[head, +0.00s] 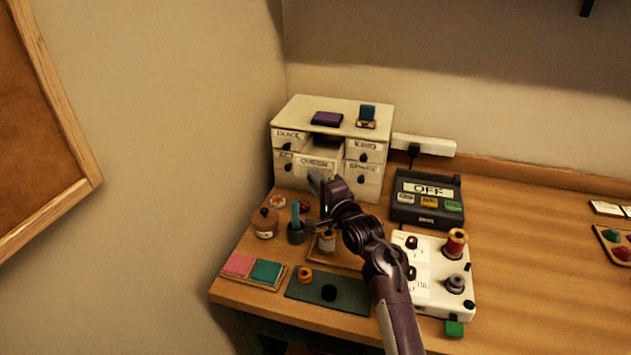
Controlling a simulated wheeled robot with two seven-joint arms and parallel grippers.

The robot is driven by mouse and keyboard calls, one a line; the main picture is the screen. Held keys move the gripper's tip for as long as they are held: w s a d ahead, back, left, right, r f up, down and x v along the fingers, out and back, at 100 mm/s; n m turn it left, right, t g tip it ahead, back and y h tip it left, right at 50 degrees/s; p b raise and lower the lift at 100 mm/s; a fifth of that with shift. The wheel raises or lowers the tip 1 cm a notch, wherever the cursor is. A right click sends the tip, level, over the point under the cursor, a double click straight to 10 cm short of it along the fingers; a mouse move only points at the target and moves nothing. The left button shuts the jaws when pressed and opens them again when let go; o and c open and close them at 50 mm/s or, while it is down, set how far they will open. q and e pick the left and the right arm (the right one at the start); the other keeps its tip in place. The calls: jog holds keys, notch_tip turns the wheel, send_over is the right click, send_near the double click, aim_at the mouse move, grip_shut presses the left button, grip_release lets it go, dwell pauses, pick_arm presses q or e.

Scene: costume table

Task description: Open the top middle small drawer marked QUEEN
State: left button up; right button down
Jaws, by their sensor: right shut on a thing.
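The small white drawer cabinet (285,112) stands at the back left of the table against the wall. The drawer marked QUEEN (316,163) is in its middle column and stands pulled out, with a dark gap (326,142) showing above and behind its front. My right gripper (318,186) is at the lower part of this drawer front, shut on what appears to be its knob; the gripper hides the knob. The drawers around it, such as the one marked KING (364,145), look closed. My left gripper is not in view.
A purple block (327,118) and a small teal item (367,112) rest on the cabinet top. A dark device marked OFF (428,197) stands right of it. A brown pot (265,223), a dark cup (296,232) and a white box with spools (436,290) crowd the arm.

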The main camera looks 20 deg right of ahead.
jog(key=c, duration=1.5)
grip_release()
jog(key=shift+w+d+f, duration=0.1)
jog(key=shift+w, duration=0.1)
jog(key=shift+o, duration=1)
pick_arm(q)
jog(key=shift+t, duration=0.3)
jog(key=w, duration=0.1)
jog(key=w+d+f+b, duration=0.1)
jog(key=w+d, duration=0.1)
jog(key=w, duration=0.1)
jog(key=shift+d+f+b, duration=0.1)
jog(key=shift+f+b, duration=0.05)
jog(key=shift+b, duration=0.15)
pick_arm(e)
jog(key=s+d, duration=0.1)
jog(key=s, duration=0.6)
jog(key=shift+s+d, duration=0.15)
jog(key=shift+s, duration=0.25)
